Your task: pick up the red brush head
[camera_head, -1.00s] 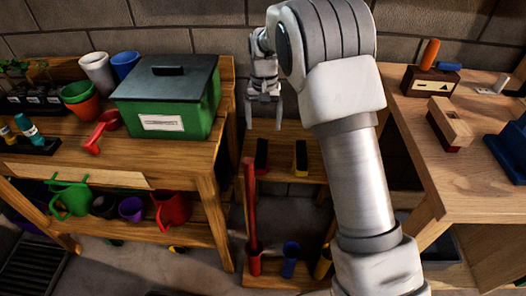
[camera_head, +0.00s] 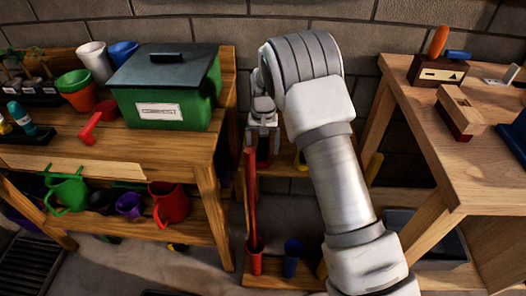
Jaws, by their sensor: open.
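The red handle (camera_head: 251,200) stands upright in a red cup (camera_head: 255,260), close in front of my gripper. A blue cup (camera_head: 292,257) is beside it. The left bench carries a green box (camera_head: 165,105). The right bench holds a wooden block (camera_head: 462,110).

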